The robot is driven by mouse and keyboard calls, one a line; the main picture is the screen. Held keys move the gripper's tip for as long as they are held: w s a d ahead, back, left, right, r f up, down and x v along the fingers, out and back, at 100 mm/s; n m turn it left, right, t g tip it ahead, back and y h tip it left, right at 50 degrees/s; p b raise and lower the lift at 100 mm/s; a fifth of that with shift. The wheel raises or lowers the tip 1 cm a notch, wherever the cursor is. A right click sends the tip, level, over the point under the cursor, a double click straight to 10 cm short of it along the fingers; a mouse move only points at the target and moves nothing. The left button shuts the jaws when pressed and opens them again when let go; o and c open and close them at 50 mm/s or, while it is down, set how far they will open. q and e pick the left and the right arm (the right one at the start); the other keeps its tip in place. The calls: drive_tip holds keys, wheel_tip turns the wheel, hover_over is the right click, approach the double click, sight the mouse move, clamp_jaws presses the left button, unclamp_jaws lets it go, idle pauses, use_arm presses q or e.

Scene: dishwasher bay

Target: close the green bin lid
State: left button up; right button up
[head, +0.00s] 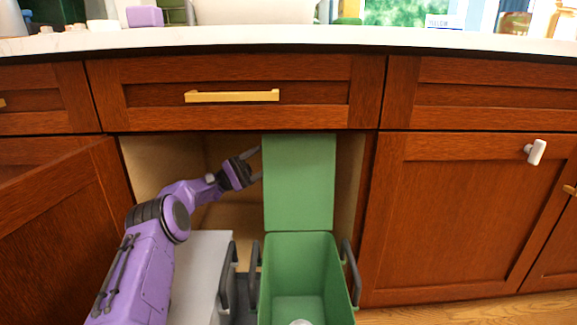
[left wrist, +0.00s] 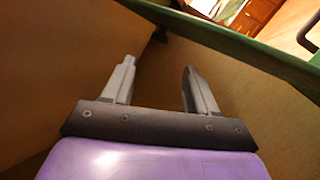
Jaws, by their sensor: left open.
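The green bin (head: 345,285) stands in the pulled-out cabinet space in the head view, with its inside showing and a small whitish item (head: 301,322) at the bottom. Its green lid (head: 299,182) stands upright at the back edge, raised open. My left gripper (head: 258,163) is open at the upper left edge of the lid, its fingers pointing right; I cannot tell whether they touch it. In the left wrist view the open, empty fingers (left wrist: 158,85) show, with a green edge (left wrist: 235,42), likely the lid, beyond them. My right gripper is not in view.
A grey bin with a closed-looking top (head: 203,265) stands left of the green bin, under my left arm. Dark handles (head: 351,272) flank the green bin. An open cabinet door (head: 62,225) is at left. The countertop (head: 290,40) and drawer (head: 232,96) are above.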

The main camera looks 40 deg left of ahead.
sight(291, 144)
use_arm(q)
drive_tip(key=shift+g, duration=0.3)
drive_tip(key=b+x, duration=0.1)
drive_tip(key=x, duration=0.8)
drive_tip(key=shift+w+d+r, duration=0.1)
drive_tip(key=shift+d+r, duration=0.1)
drive_tip(key=shift+d, duration=0.05)
drive_tip(key=shift+w+d+r, duration=0.2)
drive_tip(key=shift+d+r, duration=0.1)
clamp_jaws()
drive_tip(key=shift+s, duration=0.1)
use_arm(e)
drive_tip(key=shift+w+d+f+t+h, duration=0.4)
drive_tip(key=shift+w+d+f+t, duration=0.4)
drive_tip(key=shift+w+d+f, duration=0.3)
